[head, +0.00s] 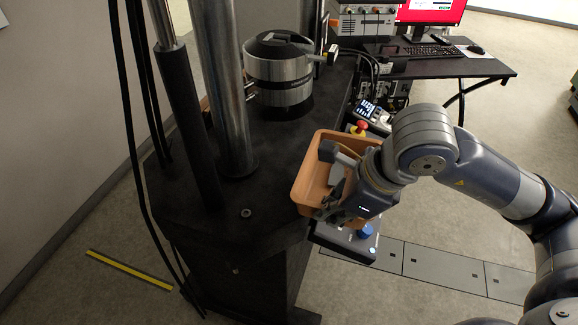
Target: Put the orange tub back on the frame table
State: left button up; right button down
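The orange tub (312,177) is at the right edge of the black frame table (268,200), tilted a little in the picture. Its left part is over the tabletop and its right part reaches past the edge. I cannot tell whether its base touches the table. A grey tool-like object (336,160) shows inside it. My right gripper (338,208) is at the tub's near right wall, with dark fingers by the rim. The wrist hides part of that wall, and I cannot see whether the fingers are closed on it. My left gripper is out of view.
Steel columns (226,90) and a round silver load cell (279,72) stand on the frame table. A control box with a blue knob (366,231) is just below the tub. A red emergency button (360,127) is behind it.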

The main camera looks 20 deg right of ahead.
jog(key=w+a+p, duration=0.1)
jog(key=w+a, duration=0.1)
jog(key=w, duration=0.2)
jog(key=w+a+p, duration=0.2)
jog(key=w, duration=0.3)
jog(key=w+a+f+p, duration=0.1)
jog(key=w+a+p, duration=0.1)
jog(key=w, duration=0.3)
jog(key=shift+f, duration=0.1)
jog(key=shift+w+f, duration=0.1)
jog(key=shift+w, duration=0.15)
jog(key=shift+f+p, duration=0.25)
jog(key=shift+p, duration=0.1)
notch_tip(320, 180, down, 2)
jog(key=shift+f+p, duration=0.1)
jog(key=shift+p, duration=0.5)
jog(key=shift+f, duration=0.4)
jog(key=shift+f, duration=0.15)
jog(key=c, duration=1.8)
grip_release()
